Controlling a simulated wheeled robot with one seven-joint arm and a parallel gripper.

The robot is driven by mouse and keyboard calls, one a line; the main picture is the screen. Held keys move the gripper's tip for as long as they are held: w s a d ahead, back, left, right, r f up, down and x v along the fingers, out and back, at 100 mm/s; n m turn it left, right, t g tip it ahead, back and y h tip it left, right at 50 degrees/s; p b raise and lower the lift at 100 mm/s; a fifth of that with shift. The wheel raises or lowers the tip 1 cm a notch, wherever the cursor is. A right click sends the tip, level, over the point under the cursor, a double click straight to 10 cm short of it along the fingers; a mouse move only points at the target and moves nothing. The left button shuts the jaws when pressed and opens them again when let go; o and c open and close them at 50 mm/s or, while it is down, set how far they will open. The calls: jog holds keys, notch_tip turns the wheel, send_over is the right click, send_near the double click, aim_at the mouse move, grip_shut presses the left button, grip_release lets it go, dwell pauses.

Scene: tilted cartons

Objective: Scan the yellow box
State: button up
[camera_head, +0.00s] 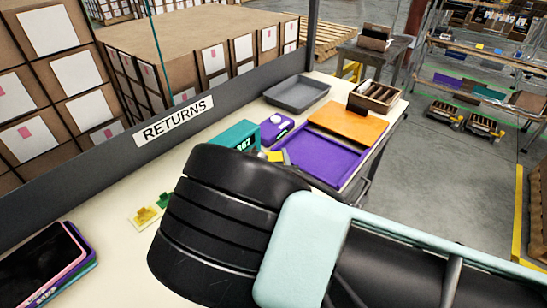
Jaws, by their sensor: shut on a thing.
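A small yellow patch (275,156) shows just past the top of my black arm, beside the purple tray. It may be part of the yellow box, but most of it is hidden and I cannot tell its shape. A small purple device (277,127) with pale round parts sits behind it; I cannot tell whether it is the scanner. A teal box (237,136) with white digits stands to the left, partly hidden by my arm. My gripper does not show; my arm's thick black links cover that area.
The pale table (115,260) holds a purple tray (326,158), an orange panel (349,124), a grey tray (297,94) and a wooden crate (377,96). Small yellow and green pieces (147,214) lie at left, near stacked phone-like items (45,262). A RETURNS board (174,122) edges the back.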

dwell(0.5)
jog(key=shift+r+p, duration=1.55)
jog(key=shift+r, duration=1.5)
